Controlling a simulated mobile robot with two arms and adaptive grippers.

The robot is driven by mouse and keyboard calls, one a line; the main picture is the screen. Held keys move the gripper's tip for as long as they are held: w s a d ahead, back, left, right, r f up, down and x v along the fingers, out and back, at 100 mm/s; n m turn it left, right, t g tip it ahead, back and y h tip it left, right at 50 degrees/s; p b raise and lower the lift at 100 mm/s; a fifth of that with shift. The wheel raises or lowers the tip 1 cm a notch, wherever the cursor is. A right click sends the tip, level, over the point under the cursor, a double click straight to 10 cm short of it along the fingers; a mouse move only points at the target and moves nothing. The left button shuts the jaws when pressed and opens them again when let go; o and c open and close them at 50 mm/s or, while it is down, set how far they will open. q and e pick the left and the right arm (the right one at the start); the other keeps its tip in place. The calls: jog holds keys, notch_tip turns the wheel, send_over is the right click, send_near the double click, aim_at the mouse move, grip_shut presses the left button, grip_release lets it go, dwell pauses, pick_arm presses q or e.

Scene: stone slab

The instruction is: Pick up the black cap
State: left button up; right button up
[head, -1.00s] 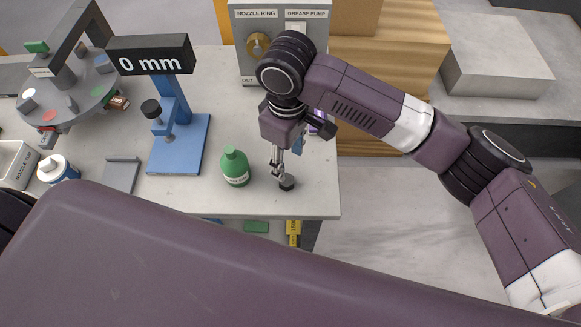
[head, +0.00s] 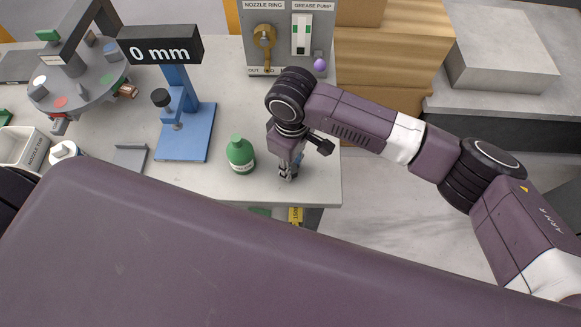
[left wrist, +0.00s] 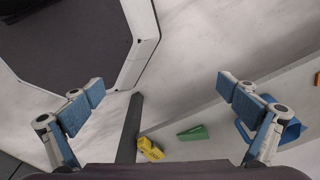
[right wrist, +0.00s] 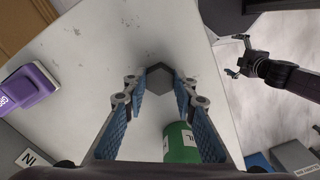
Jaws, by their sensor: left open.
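The black cap (right wrist: 174,82) is a small dark, angular piece on the grey table near its front edge. It shows between the fingertips of my right gripper (right wrist: 160,84) in the right wrist view. In the head view, my right gripper (head: 288,174) points down over that spot and hides the cap. Its fingers are partly together around the cap; I cannot tell whether they press on it. My left gripper (left wrist: 162,92) is open and empty in the left wrist view, above the floor and away from the cap. It is not visible in the head view.
A green bottle (head: 240,156) stands just left of my right gripper. A grey panel (head: 290,45) stands behind. A purple object (right wrist: 32,88) lies at left in the right wrist view.

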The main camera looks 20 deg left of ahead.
pick_arm(q)
jog(key=shift+s+a, duration=0.1)
jog(key=shift+s, duration=0.5)
pick_arm(e)
jog(key=shift+c, duration=0.7)
pick_arm(q)
jog(key=shift+f, duration=0.1)
pick_arm(e)
jog(key=shift+r, duration=0.1)
pick_arm(q)
jog(key=shift+w+f+b, duration=0.2)
jog(key=shift+f+b, duration=1.1)
jog(key=shift+b, duration=0.05)
pick_arm(e)
notch_tip(320, 180, up, 20)
